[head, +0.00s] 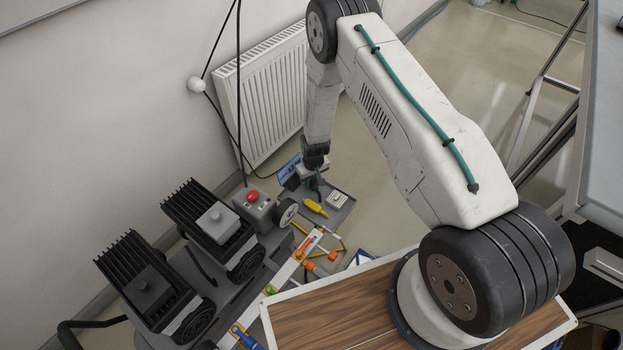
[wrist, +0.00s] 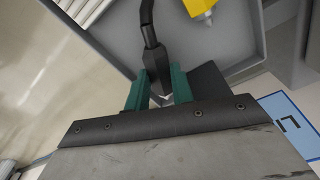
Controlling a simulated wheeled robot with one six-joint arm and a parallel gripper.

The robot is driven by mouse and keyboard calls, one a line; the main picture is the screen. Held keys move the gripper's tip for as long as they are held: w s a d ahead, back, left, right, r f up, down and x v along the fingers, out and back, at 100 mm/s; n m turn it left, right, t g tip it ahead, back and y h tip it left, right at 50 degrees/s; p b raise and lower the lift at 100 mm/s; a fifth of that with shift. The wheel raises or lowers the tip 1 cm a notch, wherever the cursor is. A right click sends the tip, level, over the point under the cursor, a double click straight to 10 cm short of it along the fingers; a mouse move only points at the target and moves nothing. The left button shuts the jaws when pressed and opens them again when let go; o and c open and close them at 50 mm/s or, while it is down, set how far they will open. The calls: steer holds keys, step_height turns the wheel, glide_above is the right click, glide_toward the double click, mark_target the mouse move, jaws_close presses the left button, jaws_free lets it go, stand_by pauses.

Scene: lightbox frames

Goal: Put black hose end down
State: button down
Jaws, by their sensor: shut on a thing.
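The black hose end (wrist: 156,62) shows at the middle of the wrist view, with its thin black hose running up from it. My gripper (wrist: 159,88) has two green fingers shut on the hose end, one on each side. A grey tray (wrist: 110,48) with a raised rim lies behind the fingers in the wrist view. I cannot tell whether the hose end touches it. In the head view my gripper (head: 311,176) is small and low, near the back edge of the grey tray (head: 337,215). The hose end cannot be made out there.
A yellow tool (head: 315,207) lies on the tray; a yellow part (wrist: 199,8) shows in the wrist view. A red-button box (head: 255,204) and black finned motors (head: 208,222) stand left. A radiator (head: 262,95) is behind. Open floor (head: 372,175) lies right of the tray.

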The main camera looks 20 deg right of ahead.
steer(key=shift+f, duration=0.55)
steer(key=c, duration=1.2)
jaws_free()
steer(key=shift+r, duration=0.15)
